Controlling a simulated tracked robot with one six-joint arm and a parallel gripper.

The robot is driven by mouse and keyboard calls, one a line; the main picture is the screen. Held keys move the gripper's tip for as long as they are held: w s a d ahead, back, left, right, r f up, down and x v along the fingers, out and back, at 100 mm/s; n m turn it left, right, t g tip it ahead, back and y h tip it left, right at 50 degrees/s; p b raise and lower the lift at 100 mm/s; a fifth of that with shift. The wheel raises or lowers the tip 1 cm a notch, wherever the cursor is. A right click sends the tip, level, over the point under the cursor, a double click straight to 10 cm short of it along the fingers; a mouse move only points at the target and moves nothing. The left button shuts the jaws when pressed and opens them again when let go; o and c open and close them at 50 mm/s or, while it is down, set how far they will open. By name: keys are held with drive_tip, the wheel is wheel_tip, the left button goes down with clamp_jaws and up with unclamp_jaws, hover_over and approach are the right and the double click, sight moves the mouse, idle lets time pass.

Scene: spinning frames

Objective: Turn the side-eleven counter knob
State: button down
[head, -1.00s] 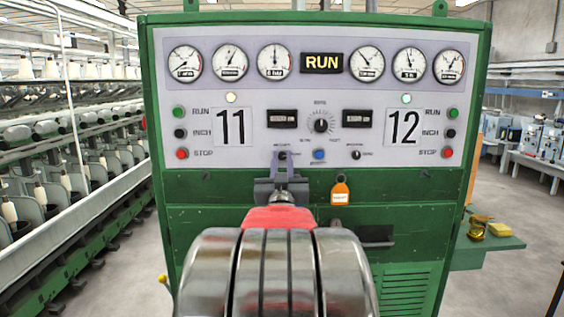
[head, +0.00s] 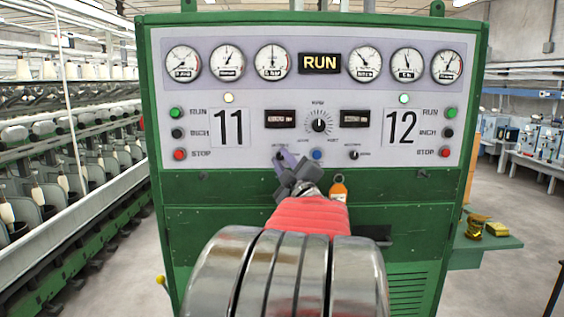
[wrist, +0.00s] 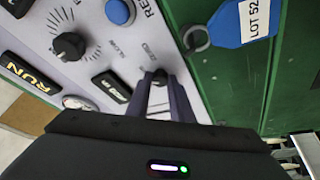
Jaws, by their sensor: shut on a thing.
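The side-eleven counter knob is a small black knob (wrist: 159,75) low on the grey panel, below the left counter display (head: 281,118) and left of the blue button (head: 317,154). My gripper (head: 285,158) is at this knob in the head view, its fingers hiding most of it. In the wrist view, the two fingers (wrist: 160,88) are shut on the knob's two sides. The gripper is rolled, its body tilted in the head view. The side-twelve knob (head: 354,155) sits free to the right. The knob's pointer cannot be made out.
The large RPM dial (head: 319,122) is above. An orange tag (head: 338,188) hangs close to the right of my wrist; a blue lot tag (wrist: 240,23) shows in the wrist view. Run, inch and stop buttons (head: 178,132) line the left side.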

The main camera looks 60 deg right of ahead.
drive_tip(key=n+y, duration=0.1)
drive_tip(key=n, duration=0.2)
drive_tip(key=n+y, duration=0.1)
drive_tip(key=n, duration=0.2)
drive_tip(key=shift+r, duration=0.1)
drive_tip(key=shift+y, duration=0.3)
drive_tip(key=c, duration=1.6)
unclamp_jaws()
drive_tip(key=shift+s, duration=0.1)
drive_tip(key=v, duration=1.3)
drive_tip(key=shift+s+a, duration=0.1)
drive_tip(key=shift+a, duration=0.3)
